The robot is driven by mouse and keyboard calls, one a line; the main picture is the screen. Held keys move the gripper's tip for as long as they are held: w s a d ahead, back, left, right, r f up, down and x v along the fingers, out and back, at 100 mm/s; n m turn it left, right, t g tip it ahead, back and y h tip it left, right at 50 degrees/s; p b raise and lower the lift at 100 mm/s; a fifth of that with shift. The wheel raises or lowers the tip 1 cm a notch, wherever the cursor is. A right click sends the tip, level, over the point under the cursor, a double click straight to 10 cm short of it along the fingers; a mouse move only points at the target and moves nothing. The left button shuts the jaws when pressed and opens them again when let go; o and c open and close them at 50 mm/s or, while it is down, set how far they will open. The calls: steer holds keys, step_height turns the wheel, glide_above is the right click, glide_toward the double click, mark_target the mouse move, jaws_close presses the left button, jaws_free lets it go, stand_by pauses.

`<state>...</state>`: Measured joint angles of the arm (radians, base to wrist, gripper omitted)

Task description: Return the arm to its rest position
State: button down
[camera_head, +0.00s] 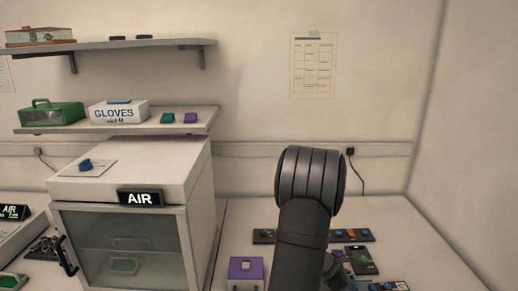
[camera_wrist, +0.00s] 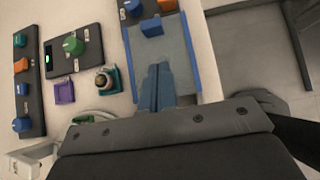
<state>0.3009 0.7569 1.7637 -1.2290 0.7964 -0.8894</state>
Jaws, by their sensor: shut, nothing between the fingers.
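My gripper (camera_wrist: 158,72) shows in the wrist view with its two fingers pressed together and nothing between them. It is over a grey tray with blue edges (camera_wrist: 180,50), and I cannot tell how far above. In the head view my arm rises in front of the bench, bent at its top, and the gripper cannot be made out there.
In the wrist view, blue and orange pieces sit at the tray's far end. Dark racks (camera_wrist: 29,80) with coloured pieces lie to the left. In the head view, the AIR cabinet (camera_head: 130,170) stands left of my arm and a purple box (camera_head: 245,270) is close by.

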mark_target(370, 290)
steer(key=shift+d+f, duration=0.1)
steer(key=shift+d, duration=1.75)
steer(key=c, duration=2.1)
jaws_free()
